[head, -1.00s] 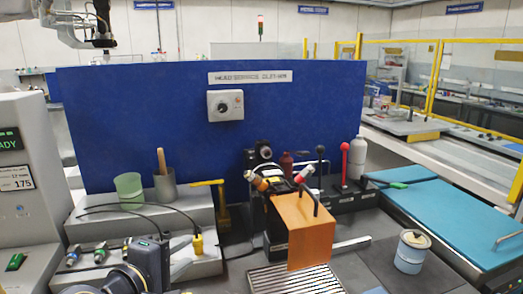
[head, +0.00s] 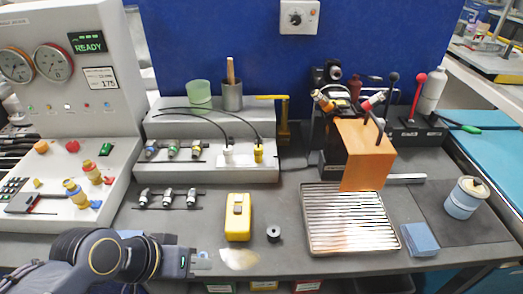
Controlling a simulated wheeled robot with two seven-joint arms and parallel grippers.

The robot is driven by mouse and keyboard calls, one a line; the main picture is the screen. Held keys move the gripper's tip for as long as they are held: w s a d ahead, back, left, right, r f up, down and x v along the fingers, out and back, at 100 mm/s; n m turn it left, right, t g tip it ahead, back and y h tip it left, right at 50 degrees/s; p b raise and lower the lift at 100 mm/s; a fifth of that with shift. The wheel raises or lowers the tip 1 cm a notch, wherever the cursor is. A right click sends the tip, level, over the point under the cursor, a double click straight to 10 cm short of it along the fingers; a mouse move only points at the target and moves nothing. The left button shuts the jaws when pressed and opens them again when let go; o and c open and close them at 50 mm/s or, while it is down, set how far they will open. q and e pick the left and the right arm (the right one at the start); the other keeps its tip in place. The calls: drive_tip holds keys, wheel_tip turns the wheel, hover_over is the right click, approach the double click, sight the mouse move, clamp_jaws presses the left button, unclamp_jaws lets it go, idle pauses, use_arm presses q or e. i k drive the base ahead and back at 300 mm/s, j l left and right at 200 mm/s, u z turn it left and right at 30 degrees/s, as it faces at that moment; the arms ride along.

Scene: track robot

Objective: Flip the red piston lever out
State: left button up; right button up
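A lever with a red knob (head: 420,77) stands upright on a dark base block (head: 415,135) at the back right, beside a lever with a black knob (head: 392,77). A smaller red-tipped handle (head: 373,101) and an orange-tipped one (head: 324,102) stick up behind an orange box-like panel (head: 365,155). I cannot tell for sure which red handle is the piston lever. My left gripper (head: 203,263) is low at the left, above the bench's front edge, far from these levers. It appears empty, but its finger opening is too small to judge. My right gripper is not in view.
A blue can (head: 465,201) stands right. A gauge console (head: 70,75) stands left. The bench between yellow box and tray is mostly clear.

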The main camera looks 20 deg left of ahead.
sight(421, 77)
drive_tip(key=u, duration=0.65)
drive_tip(key=l+u, duration=0.35)
drive_tip(key=k+l+u, duration=0.15)
drive_tip(key=l+u, duration=0.25)
drive_tip(key=k+l+u, duration=0.1)
drive_tip(key=l+u, duration=0.25)
drive_tip(key=k+l+u, duration=0.25)
drive_tip(key=k+l, duration=0.4)
drive_tip(key=l, duration=0.3)
drive_tip(key=k+l+u, duration=0.25)
drive_tip(key=k+l, duration=0.5)
drive_tip(key=l, duration=0.2)
drive_tip(key=i+j, duration=0.1)
drive_tip(key=i, duration=0.25)
